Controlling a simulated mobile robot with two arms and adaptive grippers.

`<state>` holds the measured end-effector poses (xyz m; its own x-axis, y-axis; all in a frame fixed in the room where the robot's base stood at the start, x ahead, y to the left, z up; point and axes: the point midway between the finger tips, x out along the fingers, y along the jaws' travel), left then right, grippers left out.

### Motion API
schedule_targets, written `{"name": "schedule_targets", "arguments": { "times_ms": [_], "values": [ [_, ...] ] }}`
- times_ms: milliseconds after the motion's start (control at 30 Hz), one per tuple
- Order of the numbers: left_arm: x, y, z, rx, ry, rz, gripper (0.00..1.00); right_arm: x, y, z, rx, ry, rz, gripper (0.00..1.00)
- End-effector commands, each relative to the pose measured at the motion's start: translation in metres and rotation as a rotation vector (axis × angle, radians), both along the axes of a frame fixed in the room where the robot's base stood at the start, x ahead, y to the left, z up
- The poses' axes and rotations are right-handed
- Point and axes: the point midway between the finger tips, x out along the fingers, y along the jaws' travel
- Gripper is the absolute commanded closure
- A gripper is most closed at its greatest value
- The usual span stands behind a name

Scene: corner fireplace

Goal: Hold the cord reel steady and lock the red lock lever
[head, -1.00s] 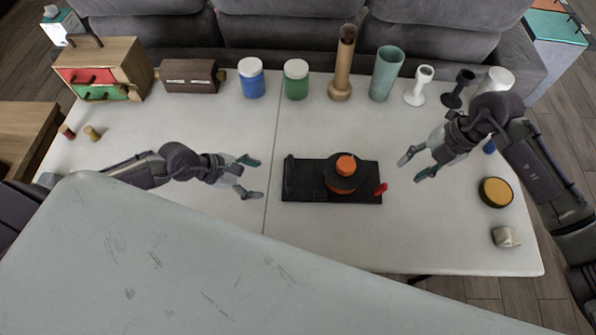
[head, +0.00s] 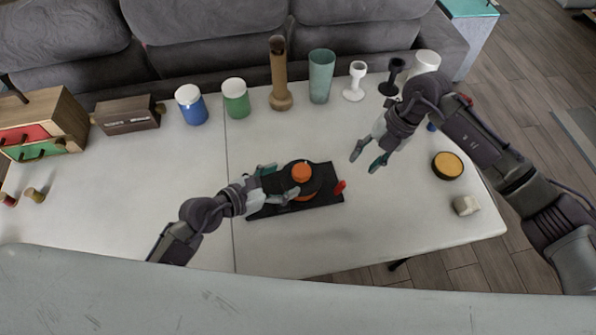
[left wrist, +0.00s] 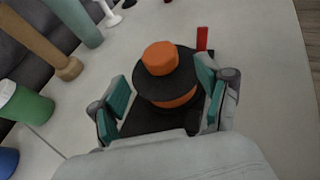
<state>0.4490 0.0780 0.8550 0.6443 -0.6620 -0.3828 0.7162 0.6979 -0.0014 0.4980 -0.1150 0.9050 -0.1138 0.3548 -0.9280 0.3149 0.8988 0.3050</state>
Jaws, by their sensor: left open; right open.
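The cord reel (head: 302,172), black with an orange knob and orange core, stands on a black base plate (head: 325,196) on the white table. It also shows in the left wrist view (left wrist: 162,78). The red lock lever (head: 340,187) is at the right end of the base, and at the top of the left wrist view (left wrist: 202,38). My left gripper (head: 278,183) is open at the base's left part, its fingers on either side of the reel's near edge; contact cannot be told. My right gripper (head: 366,160) is open and empty, above and right of the lever.
Along the back stand a wooden drawer box (head: 42,125), a brown box (head: 128,115), blue (head: 191,105) and green (head: 236,99) jars, a wooden vase (head: 280,80) and a teal cup (head: 321,75). A yellow-topped round tin (head: 447,165) is at right. The front table area is clear.

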Motion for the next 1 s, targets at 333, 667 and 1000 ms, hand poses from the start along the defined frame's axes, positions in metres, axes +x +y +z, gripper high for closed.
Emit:
{"name": "schedule_targets", "arguments": {
  "times_ms": [333, 667, 1000],
  "values": [
    [0.036, -0.037, -0.021, 0.000, -0.001, -0.001, 0.23, 0.000, 0.000, 0.000, 0.000, 0.000, 0.000, 0.58],
    [0.042, -0.044, -0.025, 0.001, -0.001, -0.002, 0.23, 0.000, 0.000, 0.000, 0.000, 0.000, 0.000, 0.58],
    [0.042, -0.044, -0.025, 0.002, 0.000, -0.002, 0.60, 0.000, 0.000, 0.000, 0.000, 0.000, 0.000, 0.58]
  ]
}}
